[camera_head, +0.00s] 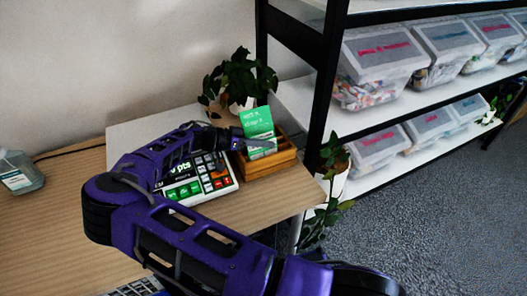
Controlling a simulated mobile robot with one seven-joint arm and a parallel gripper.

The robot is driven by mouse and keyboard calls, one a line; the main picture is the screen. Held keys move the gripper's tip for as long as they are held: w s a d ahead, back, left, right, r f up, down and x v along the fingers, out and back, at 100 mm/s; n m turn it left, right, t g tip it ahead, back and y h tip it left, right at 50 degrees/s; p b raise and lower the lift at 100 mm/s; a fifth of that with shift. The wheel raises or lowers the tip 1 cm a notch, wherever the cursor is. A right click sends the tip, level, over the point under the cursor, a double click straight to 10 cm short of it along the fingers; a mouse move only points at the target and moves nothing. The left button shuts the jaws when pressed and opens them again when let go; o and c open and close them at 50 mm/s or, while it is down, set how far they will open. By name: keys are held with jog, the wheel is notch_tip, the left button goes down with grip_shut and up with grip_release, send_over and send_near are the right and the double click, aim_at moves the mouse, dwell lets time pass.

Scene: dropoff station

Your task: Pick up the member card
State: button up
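A green card with white writing (257,121) stands upright, slightly tilted, at a small wooden box (266,166) near the right end of the desk. It is the only card I can make out, and its lower part is partly covered by my gripper and the box. My gripper (258,141) reaches in from the left, with a dark finger in front of the card's lower part. The other finger is hidden, so I cannot tell whether the gripper is open or closed on the card.
A payment terminal (205,182) with a lit screen and coloured keys sits below my arm. Potted plants stand behind (240,80) and right (335,160) of the box. A bottle (20,173) is at far left. Shelving with clear bins (378,72) stands right. The left desktop is mostly clear.

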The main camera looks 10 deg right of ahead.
grip_shut()
notch_tip(320, 180, up, 10)
jog(key=shift+r+p, duration=0.1)
jog(key=shift+p, duration=0.25)
dwell(0.4)
